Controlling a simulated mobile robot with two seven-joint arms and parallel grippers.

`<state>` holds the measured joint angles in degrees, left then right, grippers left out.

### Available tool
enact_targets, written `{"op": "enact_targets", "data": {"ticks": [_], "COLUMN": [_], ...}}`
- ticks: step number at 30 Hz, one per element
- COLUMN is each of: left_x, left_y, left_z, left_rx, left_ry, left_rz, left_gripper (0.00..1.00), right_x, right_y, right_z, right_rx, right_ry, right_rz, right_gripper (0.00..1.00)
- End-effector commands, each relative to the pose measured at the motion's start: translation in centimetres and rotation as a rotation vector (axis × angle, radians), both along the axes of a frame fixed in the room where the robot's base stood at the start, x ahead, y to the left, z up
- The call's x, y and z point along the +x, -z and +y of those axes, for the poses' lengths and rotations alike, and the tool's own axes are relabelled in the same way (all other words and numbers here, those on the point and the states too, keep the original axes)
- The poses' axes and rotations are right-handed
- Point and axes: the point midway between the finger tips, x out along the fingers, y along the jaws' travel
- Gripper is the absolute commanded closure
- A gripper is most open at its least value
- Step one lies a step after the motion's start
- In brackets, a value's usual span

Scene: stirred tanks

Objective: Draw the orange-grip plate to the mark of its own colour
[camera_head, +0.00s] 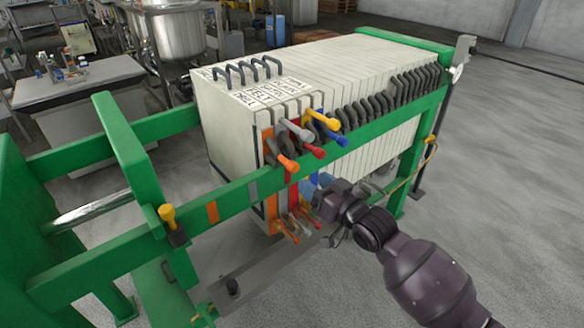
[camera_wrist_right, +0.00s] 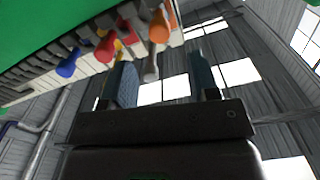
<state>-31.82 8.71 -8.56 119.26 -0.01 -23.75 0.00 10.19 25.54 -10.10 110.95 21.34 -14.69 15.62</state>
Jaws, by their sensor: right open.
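The orange-grip plate (camera_head: 267,147) is the front plate of the white pack, at its left end. Its upper orange grip (camera_head: 288,164) sticks out over the green side rail. An orange mark (camera_head: 211,212) is on that rail, to the left of the plate and apart from it. My right gripper (camera_head: 328,203) is below the rail, right of and lower than the upper orange grip. In the right wrist view, its two fingers (camera_wrist_right: 160,65) are apart, with coloured grips beyond them, including an orange one (camera_wrist_right: 159,26). My left gripper is not in view.
Red (camera_head: 312,151), grey (camera_head: 302,135), blue (camera_head: 335,137) and yellow (camera_head: 325,122) grips crowd close beside the orange one. A grey mark (camera_head: 252,190) is also on the rail. A yellow-topped knob (camera_head: 167,213) stands at the rail's left. Room left of the pack is open.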

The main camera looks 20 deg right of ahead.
Motion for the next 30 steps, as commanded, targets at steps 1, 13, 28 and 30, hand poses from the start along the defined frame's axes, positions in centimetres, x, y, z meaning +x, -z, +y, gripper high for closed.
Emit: {"op": "enact_targets", "data": {"ticks": [1, 13, 28, 30], "left_x": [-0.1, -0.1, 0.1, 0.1], "left_y": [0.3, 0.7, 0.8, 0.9], "left_z": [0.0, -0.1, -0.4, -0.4], "left_rx": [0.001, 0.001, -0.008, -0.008], "left_ry": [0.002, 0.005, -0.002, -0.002], "left_rz": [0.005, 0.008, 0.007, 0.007], "left_gripper": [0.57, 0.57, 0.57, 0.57], "right_x": [0.9, 6.4, 7.8, 7.8], "right_y": [0.1, 0.2, 0.1, 0.1], "right_z": [0.3, 2.3, 2.8, 2.8], "right_rx": [0.0, -0.001, -0.001, -0.001], "right_ry": [-0.001, 0.0, 0.001, 0.001], "right_rz": [0.0, 0.002, 0.001, 0.001], "right_gripper": [0.45, 0.45, 0.45, 0.51]}}
